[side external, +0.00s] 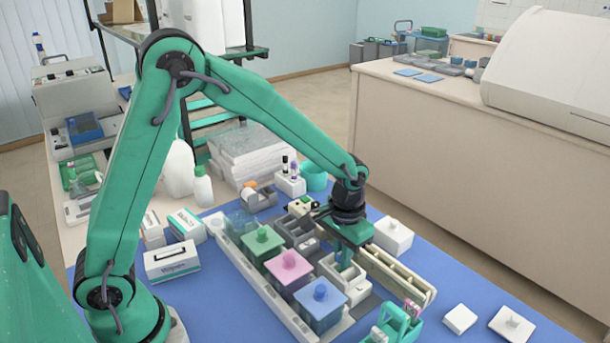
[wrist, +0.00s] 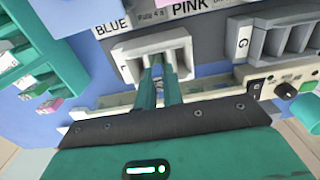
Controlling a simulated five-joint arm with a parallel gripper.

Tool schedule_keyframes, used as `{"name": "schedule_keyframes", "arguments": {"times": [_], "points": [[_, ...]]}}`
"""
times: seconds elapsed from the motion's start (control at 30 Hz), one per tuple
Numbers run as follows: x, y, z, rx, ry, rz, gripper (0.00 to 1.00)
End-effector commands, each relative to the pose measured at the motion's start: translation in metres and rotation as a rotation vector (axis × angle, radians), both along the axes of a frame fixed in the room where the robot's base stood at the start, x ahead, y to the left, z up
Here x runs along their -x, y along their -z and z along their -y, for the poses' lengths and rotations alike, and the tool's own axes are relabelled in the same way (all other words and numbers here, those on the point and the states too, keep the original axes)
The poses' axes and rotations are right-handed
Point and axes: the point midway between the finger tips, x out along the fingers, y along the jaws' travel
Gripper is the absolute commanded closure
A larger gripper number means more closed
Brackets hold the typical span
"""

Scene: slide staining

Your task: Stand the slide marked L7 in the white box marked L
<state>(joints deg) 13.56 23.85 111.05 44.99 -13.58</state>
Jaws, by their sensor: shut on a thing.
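The white box marked L (wrist: 122,66) is at the upper middle of the wrist view, with its letter on the left wall. It also shows in the side view (side external: 352,287), below my gripper. My gripper (wrist: 160,70) points down with its fingers at the opening of this box. The fingers are close together, shut on a thin slide. The slide is mostly hidden between the fingers and the box walls, and its mark cannot be read. I cannot tell whether it touches the box floor.
A grey box marked G (wrist: 243,42) stands to the right in the wrist view. A green rack (side external: 402,325) holds several slides at the front. Green, pink (side external: 290,268) and blue (side external: 320,295) lidded jars stand left of the box. A long cream rail (side external: 400,275) lies to its right.

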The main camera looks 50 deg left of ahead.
Motion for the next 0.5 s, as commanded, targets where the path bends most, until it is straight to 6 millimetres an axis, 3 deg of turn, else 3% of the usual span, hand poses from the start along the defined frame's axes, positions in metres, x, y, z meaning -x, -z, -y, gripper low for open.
{"name": "schedule_keyframes", "arguments": {"times": [0.5], "points": [[0.0001,0.0045,0.0,0.0,0.0,-0.001,1.0]]}}
